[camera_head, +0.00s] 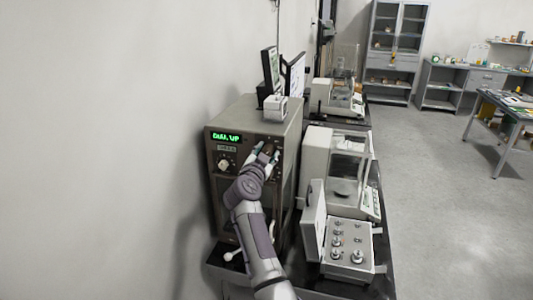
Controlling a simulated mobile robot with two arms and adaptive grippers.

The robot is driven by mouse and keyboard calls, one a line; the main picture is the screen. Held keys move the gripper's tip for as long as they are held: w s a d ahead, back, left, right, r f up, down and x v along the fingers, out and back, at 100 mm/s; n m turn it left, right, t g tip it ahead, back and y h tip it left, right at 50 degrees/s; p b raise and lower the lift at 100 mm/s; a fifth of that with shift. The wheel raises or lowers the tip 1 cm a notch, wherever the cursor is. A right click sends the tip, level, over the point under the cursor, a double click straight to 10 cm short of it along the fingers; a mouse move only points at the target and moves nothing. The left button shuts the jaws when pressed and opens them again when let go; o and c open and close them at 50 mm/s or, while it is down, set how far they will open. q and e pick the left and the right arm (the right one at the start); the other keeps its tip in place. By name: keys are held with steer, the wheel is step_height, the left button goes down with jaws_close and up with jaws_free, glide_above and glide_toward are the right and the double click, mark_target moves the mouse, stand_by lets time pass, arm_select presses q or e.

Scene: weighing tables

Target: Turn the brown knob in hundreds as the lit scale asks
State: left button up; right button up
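The scale (216,187) is a tall brown-grey cabinet against the wall. Its lit green display (226,137) reads "DIAL UP". A pale round dial (224,164) sits below the display on the left of the front panel. My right gripper (265,153) is at the upper right of the same panel, its fingertips close to or touching it. A small brownish part (269,147) shows at the fingertips; I cannot tell whether it is the brown knob or whether the fingers hold it. My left gripper is not in view.
A white balance (316,166) with a glass case and a grey weight box (347,262) with an open lid stand right of the scale. A small white device (275,108) sits on top of it. The floor (432,200) farther right is clear.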

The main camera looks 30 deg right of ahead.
steer(key=shift+o, duration=0.7)
steer(key=shift+s+a, duration=0.15)
steer(key=shift+a, duration=0.05)
steer(key=v, duration=0.7)
